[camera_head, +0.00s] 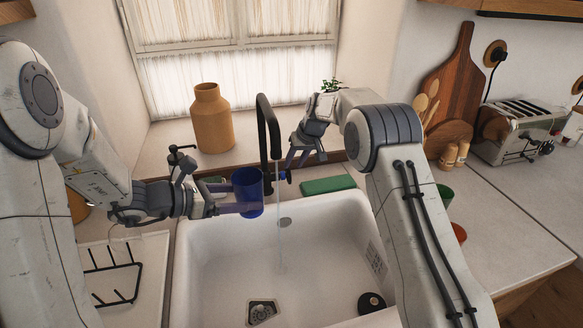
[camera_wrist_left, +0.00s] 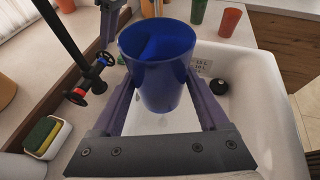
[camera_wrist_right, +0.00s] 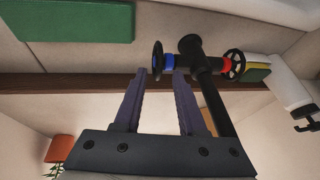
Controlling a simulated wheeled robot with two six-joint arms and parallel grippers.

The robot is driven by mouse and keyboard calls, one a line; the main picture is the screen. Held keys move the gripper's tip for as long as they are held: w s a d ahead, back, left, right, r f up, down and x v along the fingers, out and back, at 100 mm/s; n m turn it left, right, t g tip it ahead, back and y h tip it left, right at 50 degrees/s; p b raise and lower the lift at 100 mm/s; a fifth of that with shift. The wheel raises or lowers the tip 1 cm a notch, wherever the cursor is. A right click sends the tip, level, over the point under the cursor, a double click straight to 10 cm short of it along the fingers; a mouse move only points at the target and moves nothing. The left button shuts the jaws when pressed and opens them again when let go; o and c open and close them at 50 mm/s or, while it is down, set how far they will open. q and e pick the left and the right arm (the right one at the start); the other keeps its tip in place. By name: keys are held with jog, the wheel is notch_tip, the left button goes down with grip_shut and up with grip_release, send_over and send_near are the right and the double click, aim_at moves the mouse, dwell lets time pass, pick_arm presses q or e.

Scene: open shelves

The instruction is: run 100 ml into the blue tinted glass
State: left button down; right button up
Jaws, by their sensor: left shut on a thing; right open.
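The blue tinted glass (camera_head: 247,192) is upright over the left part of the sink. My left gripper (camera_head: 243,208) is shut on it; the glass also shows between the fingers in the left wrist view (camera_wrist_left: 160,75). A thin water stream (camera_head: 279,225) falls from the black tap (camera_head: 263,125) to the sink floor, just right of the glass in the head view. My right gripper (camera_head: 306,160) is open and empty near the blue-marked tap wheel (camera_wrist_right: 157,62), which shows ahead of its fingertips. The red-marked wheel (camera_wrist_right: 233,65) is on the opposite side. The water level in the glass cannot be told.
The white sink (camera_head: 330,285) lies below, with a drain (camera_head: 262,311) and a black plug (camera_head: 371,302). A green block (camera_head: 328,185) lies behind it. A clay vase (camera_head: 212,120) stands on the sill. Green (camera_head: 445,196) and orange (camera_head: 459,233) cups stand right of the sink.

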aim_at(289, 169)
jog(key=shift+x, duration=1.6)
grip_shut()
jog(key=shift+w+a, duration=0.1)
jog(key=shift+w, duration=0.05)
pick_arm(q)
jog(key=shift+r, duration=0.1)
pick_arm(e)
jog(key=shift+w+r+g, duration=0.15)
jog(key=shift+w+g, duration=0.1)
jog(key=shift+g, duration=0.25)
grip_release()
